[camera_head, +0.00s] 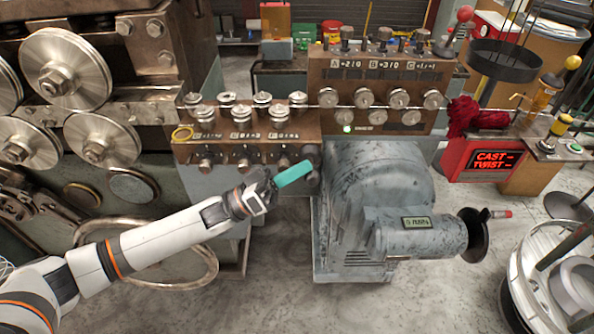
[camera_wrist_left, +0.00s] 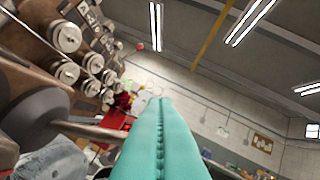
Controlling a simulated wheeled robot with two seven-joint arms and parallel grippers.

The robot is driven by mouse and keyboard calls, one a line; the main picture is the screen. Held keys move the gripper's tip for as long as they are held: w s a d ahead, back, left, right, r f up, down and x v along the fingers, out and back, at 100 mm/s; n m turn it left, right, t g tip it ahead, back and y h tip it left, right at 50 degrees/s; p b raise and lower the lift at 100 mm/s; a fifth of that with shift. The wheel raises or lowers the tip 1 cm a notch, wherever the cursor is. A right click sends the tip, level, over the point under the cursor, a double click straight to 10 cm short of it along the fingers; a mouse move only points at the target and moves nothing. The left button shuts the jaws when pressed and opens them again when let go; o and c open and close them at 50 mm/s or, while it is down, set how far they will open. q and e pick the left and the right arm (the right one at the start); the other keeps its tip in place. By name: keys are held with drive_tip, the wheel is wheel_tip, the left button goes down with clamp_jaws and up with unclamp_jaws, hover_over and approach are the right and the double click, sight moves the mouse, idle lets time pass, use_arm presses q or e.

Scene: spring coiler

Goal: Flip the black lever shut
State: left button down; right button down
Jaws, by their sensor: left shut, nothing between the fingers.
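My left gripper (camera_head: 293,174) comes in from the left in the head view. Its teal fingers are pressed together with nothing between them and point right and slightly up. The fingers also fill the lower middle of the left wrist view (camera_wrist_left: 160,140). A dark, rounded part (camera_head: 312,156), which may be the black lever's knob, is just beyond the fingertips at the right end of the lower roller block. In the left wrist view a large dark round part (camera_wrist_left: 35,115) with a bar is left of the fingers. I cannot tell whether they touch, or how the lever is set.
The lower roller block (camera_head: 235,152) and the upper roller block (camera_head: 385,120) carry several metal rollers. A grey motor (camera_head: 375,175) stands below right of the gripper. A red sign box (camera_head: 485,157) is farther right. Large steel wheels (camera_head: 65,70) are at left.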

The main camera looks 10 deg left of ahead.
use_arm(q)
wheel_tip(320, 180, down, 7)
drive_tip(key=m+g+h+b, duration=0.3)
drive_tip(key=m+g+b, duration=0.4)
drive_tip(key=m+b, duration=0.4)
drive_tip(key=shift+s+d+b, duration=0.15)
drive_tip(key=shift+s+b, duration=0.2)
drive_tip(key=shift+b, duration=0.2)
drive_tip(key=shift+f, duration=0.2)
wheel_tip(320, 180, up, 4)
drive_tip(key=p, duration=0.4)
drive_tip(key=b+v, duration=0.3)
drive_tip(key=v, duration=0.7)
drive_tip(key=shift+a+b, duration=0.3)
drive_tip(key=shift+a, duration=0.05)
